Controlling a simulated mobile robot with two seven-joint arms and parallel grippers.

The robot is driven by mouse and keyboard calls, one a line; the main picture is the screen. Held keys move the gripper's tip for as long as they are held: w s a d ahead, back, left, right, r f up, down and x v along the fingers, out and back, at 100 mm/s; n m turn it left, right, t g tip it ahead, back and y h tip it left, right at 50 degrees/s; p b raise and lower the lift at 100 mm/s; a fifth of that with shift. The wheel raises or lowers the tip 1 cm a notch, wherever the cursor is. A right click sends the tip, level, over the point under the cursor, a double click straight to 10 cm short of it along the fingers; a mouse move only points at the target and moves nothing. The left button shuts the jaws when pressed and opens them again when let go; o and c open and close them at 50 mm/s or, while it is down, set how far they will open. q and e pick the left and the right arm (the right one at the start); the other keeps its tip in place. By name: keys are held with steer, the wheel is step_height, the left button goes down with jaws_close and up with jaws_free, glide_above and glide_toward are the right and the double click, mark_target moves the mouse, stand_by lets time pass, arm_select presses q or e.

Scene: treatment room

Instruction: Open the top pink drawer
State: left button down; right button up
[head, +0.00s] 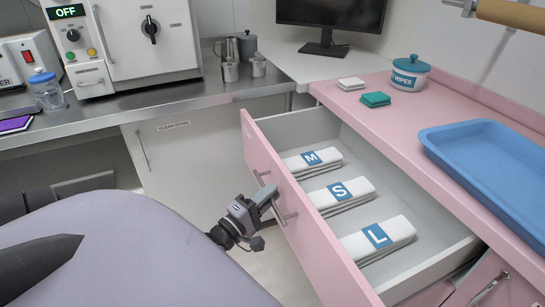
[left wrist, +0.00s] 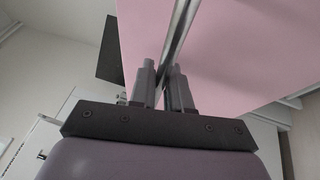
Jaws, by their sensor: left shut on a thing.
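The top pink drawer (head: 262,165) is pulled well out of the pink cabinet. It holds folded white packs with blue labels M (head: 328,155), S (head: 355,190) and L (head: 397,232). My left gripper (head: 268,196) is shut on the metal bar handle (head: 284,216) on the drawer front. In the left wrist view, the two fingers (left wrist: 168,88) close around the handle bar (left wrist: 181,35), with the pink drawer front (left wrist: 235,55) behind it. My right gripper is not in view.
On the pink counter stand a blue tray (head: 490,155), a wipes tub (head: 410,73) and small green (head: 375,99) and white (head: 351,83) folded cloths. A steel counter (head: 170,100) runs along the back left. Open floor shows below the drawer front.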

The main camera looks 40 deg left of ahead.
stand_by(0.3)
arm_select(q)
steer(key=c, duration=1.4)
jaws_free()
steer(key=shift+c, duration=0.2)
steer(key=s+f, duration=0.1)
steer(key=s, duration=0.6)
steer(key=shift+f, duration=0.15)
steer(key=s+d+f+m+g+p, duration=0.1)
steer(key=s+d+m+g+p, duration=0.1)
steer(key=d+m, duration=0.4)
steer(key=s+d+f+m+g+h+p, duration=0.1)
steer(key=s+d+f+m+g+p, duration=0.1)
steer(key=d+m+g, duration=0.2)
steer(key=s+d+f+m+g+h+p, duration=0.1)
steer(key=s+d+f+m+g+p, duration=0.1)
steer(key=d+m, duration=0.7)
steer(key=shift+s+d+m+g+p, duration=0.15)
steer(key=shift+s+m+g+p, duration=0.55)
steer(key=shift+m, duration=0.5)
